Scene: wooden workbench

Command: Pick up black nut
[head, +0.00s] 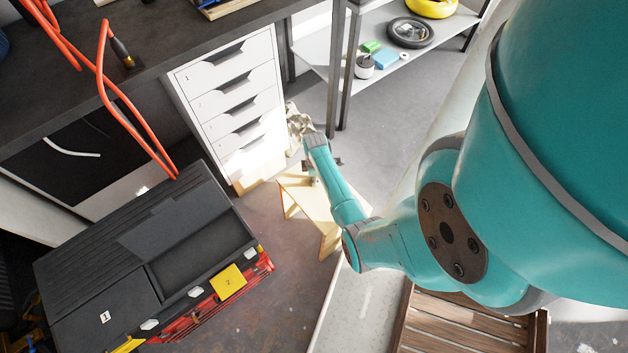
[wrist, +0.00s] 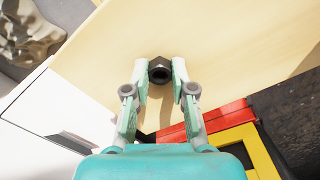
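The black nut (wrist: 160,74) lies on a pale wooden surface (wrist: 235,50) in the wrist view. My gripper (wrist: 159,68) is open, with its two pale green fingers on either side of the nut at the tips. A small gap seems to show between each finger and the nut. In the head view my arm reaches down to a small wooden stool (head: 296,184), and the gripper end (head: 325,163) is over its top. The nut cannot be made out in the head view.
A white drawer cabinet (head: 232,105) stands behind the stool. A black toolbox (head: 150,262) with red and yellow parts is at the lower left. A grey shelf (head: 352,98) with several items is at the back. A crumpled cloth (head: 297,124) lies by the cabinet.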

